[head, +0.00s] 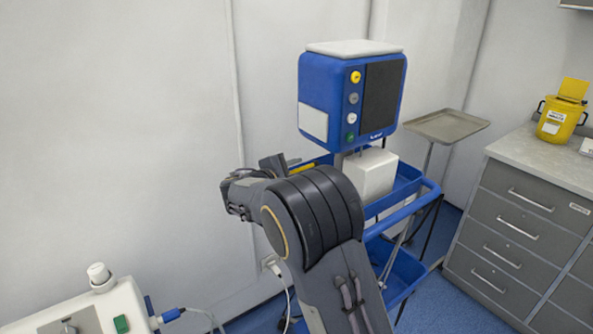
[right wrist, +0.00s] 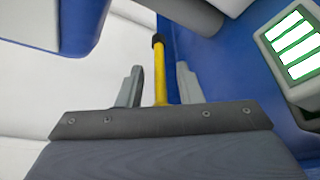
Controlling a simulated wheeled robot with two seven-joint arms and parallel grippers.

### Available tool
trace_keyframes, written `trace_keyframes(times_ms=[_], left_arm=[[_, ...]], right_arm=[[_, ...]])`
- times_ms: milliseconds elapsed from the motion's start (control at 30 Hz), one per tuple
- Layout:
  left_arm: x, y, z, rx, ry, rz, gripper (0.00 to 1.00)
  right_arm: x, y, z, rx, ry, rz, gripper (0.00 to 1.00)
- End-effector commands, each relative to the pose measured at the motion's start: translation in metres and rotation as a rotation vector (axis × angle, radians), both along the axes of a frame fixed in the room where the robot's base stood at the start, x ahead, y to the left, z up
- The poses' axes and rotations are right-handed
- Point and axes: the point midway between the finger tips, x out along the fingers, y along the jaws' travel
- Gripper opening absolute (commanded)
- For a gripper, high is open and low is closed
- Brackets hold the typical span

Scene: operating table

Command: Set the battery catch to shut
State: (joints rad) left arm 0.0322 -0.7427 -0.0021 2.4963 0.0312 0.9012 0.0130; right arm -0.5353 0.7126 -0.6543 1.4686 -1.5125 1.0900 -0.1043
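A yellow bar with a black end (right wrist: 160,72), which looks like the battery catch, stands between the fingers of my right gripper (right wrist: 159,68) in the right wrist view. The two grey fingers are apart, with a gap on each side of the bar. In the head view a bit of yellow (head: 302,168) shows just beyond my right wrist, left of the trolley's upper tray. My right arm hides most of that spot and the fingertips there. A grey block with lit green bars (right wrist: 294,45) is at the right of the wrist view. My left gripper is out of view.
A blue monitor (head: 330,95) stands above a blue trolley (head: 405,207), close beyond my right arm. A metal tray stand (head: 447,126) and grey drawers (head: 520,215) are to the right. A white machine (head: 95,310) is at the lower left. White wall lies behind.

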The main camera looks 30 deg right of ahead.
Motion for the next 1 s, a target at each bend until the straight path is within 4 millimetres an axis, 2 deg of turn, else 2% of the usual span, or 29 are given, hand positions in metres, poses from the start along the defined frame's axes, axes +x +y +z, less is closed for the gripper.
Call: trace_keyframes(times_ms=[167, 433, 1000], left_arm=[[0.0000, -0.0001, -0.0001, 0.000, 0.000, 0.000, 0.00], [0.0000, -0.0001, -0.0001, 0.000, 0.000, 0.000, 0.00], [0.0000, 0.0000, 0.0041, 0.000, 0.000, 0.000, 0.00]], right_arm=[[0.0001, -0.0002, 0.0000, 0.000, 0.000, 0.000, 0.33], [0.0003, 0.0002, 0.0004, 0.000, -0.001, 0.001, 0.00], [-0.0028, 0.0075, 0.0018, 0.000, -0.001, -0.037, 0.00]])
